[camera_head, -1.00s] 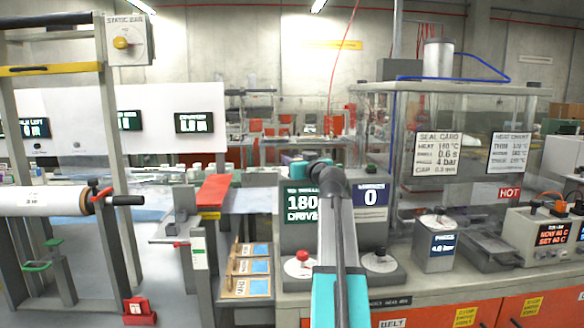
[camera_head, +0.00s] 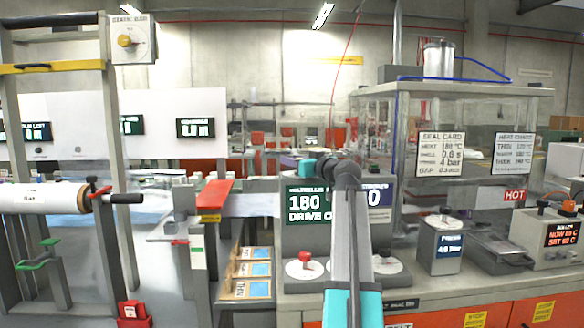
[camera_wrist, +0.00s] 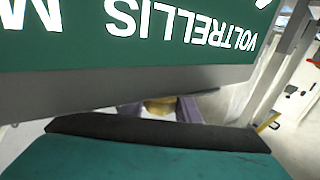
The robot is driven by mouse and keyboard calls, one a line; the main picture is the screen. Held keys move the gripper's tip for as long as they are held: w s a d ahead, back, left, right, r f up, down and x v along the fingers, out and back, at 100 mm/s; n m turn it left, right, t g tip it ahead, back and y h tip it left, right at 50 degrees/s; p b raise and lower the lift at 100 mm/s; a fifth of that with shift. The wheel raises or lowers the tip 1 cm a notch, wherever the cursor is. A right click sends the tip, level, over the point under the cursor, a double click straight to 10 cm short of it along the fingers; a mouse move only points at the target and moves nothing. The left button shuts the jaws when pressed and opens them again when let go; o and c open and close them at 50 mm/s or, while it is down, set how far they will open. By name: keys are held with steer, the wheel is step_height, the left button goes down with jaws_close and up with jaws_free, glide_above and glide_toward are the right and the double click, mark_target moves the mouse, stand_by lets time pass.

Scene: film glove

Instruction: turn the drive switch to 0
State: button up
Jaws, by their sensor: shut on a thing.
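My gripper (camera_head: 290,160) reaches over the top edge of the green drive display (camera_head: 306,206), which reads 180 and DRIVE followed by a partly covered letter. In the wrist view the display's lettered face (camera_wrist: 150,35) appears upside down at the top. Below it, the purple-grey fingers of my gripper (camera_wrist: 161,110) are shut on a small yellowish thing (camera_wrist: 158,106). Its shape is mostly hidden, and I cannot tell whether it is the drive switch. No switch position can be read. My arm covers the display's right part.
A red knob (camera_head: 305,257) on a round pale base stands below the display. A blue display (camera_head: 380,198) showing 0 is partly behind my arm. A clear enclosure (camera_head: 465,110) stands right, and a red-topped guide (camera_head: 205,197) left.

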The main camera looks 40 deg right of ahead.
steer(key=shift+a+n+y+b, duration=0.3)
steer(key=shift+n+y+b, duration=0.5)
steer(key=shift+y+b, duration=0.45)
steer(key=o, duration=1)
steer(key=shift+w, duration=0.15)
steer(key=shift+o, duration=0.2)
steer(key=s, duration=1.4)
steer(key=shift+p, duration=0.4)
